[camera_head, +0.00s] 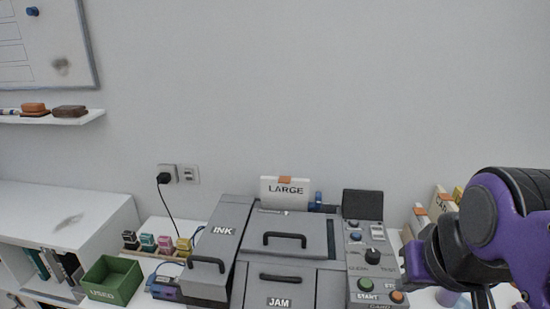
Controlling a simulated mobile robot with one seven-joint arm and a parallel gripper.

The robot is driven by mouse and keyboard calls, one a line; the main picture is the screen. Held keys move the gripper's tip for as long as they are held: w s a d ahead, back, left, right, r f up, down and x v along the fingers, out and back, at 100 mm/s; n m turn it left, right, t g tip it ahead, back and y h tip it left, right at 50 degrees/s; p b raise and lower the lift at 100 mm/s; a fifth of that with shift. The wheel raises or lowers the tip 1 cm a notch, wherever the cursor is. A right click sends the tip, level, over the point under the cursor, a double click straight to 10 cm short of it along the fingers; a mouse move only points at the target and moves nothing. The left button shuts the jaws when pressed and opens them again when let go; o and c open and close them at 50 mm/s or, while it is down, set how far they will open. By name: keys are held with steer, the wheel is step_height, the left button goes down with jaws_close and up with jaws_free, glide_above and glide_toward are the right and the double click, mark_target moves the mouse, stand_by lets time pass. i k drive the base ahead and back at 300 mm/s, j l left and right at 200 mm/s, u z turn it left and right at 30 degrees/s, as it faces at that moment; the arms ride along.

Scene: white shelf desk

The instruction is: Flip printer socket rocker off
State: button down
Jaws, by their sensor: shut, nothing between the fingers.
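A white wall socket (172,168) is on the wall at left of centre, above and behind the printer. A black plug (163,178) sits in it, and its black cable (175,215) hangs down toward the desk behind the ink cartridges. Just right of it is a small plate (188,174) with small grey details; I cannot tell the rocker's position. The grey printer (280,250) stands below, with INK and JAM lids. My gripper (481,298) is at the lower right, shut and empty, partly cut off by the bottom edge, far from the socket.
Several ink cartridges (148,242) and a green USED bin (112,279) stand left of the printer. A control panel (366,262) with buttons is on its right. A LARGE card (285,192) stands behind it. The wall around the socket is clear.

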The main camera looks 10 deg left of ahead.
mark_target(188, 175)
steer(key=j, duration=1.05)
steer(key=k+j, duration=0.1)
steer(key=j, duration=0.95)
steer(key=k+l+u, duration=0.2)
steer(key=k, duration=0.4)
steer(key=k+l+u, duration=0.15)
steer(key=k, duration=0.45)
steer(key=i+j+z, duration=0.15)
steer(key=i, duration=0.35)
steer(key=i+j+z, duration=0.15)
steer(key=i, duration=0.35)
steer(key=j, duration=0.1)
